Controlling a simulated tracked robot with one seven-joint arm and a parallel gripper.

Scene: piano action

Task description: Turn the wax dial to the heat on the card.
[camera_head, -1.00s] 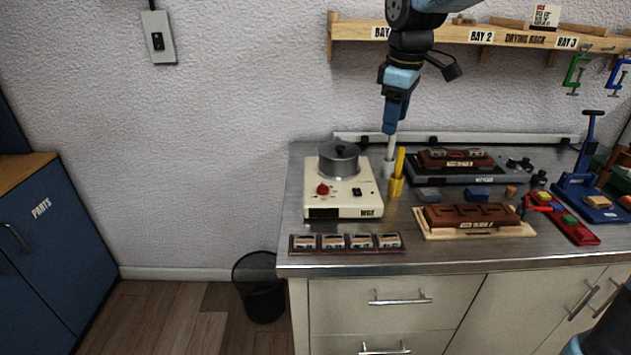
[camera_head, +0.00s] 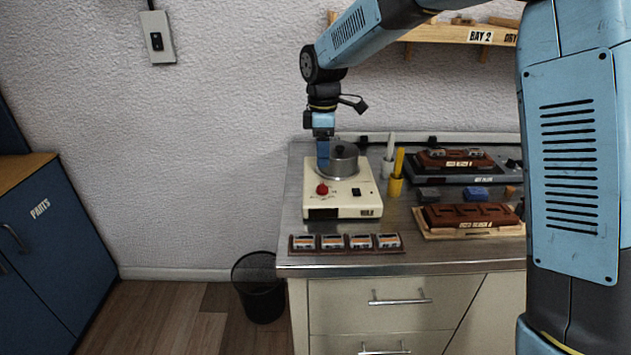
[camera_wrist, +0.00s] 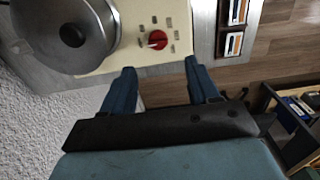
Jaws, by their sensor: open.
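The wax dial is a red knob (camera_head: 322,189) on the front left of a cream wax heater (camera_head: 370,207). The dial also shows in the wrist view (camera_wrist: 157,40), with small marks around it too small to read. A grey lidded pot (camera_head: 344,161) sits on the heater. My gripper (camera_head: 322,164) points down over the heater's left side, beside the pot and behind the dial. In the wrist view its two blue fingers (camera_wrist: 158,72) are apart and empty, with the dial ahead of the gap between them. I cannot make out the heat card.
A row of small labelled cards or tins (camera_head: 345,243) lies at the counter's front edge. A yellow holder (camera_head: 396,178) stands right of the heater, near a brown block on a wooden board (camera_head: 470,217). A bin (camera_head: 260,287) stands on the floor at left.

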